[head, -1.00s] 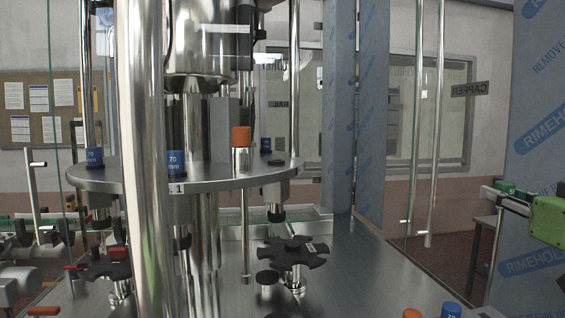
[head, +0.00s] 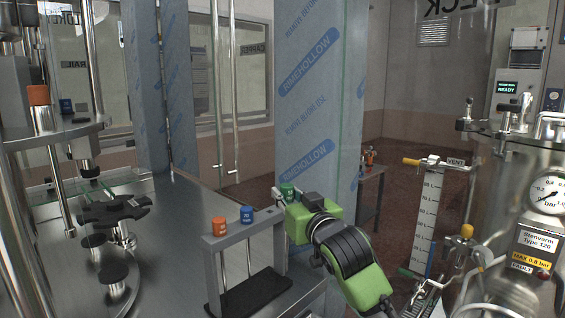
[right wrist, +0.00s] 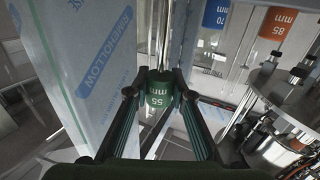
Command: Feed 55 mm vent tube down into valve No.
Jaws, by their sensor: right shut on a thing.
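My right gripper (head: 284,194) is shut on the green-capped vent tube (head: 289,188) beside the right end of a grey rack. In the right wrist view the fingers (right wrist: 158,84) close on the green cap (right wrist: 158,99), which reads 55 mm. Most of the tube below the cap is hidden, and I cannot tell whether it is clear of the rack. The filler carousel (head: 60,136) stands at far left, with an orange-capped tube (head: 39,97) and small blue caps (head: 66,106) on it. I cannot read a valve number now. My left gripper is not in view.
The rack (head: 213,268) holds an orange-capped (head: 220,226) and a blue-capped tube (head: 247,214). A black star wheel (head: 115,210) sits on the steel deck. A film-wrapped post (head: 305,110) stands close behind my gripper. A gauged vessel (head: 530,230) is at right.

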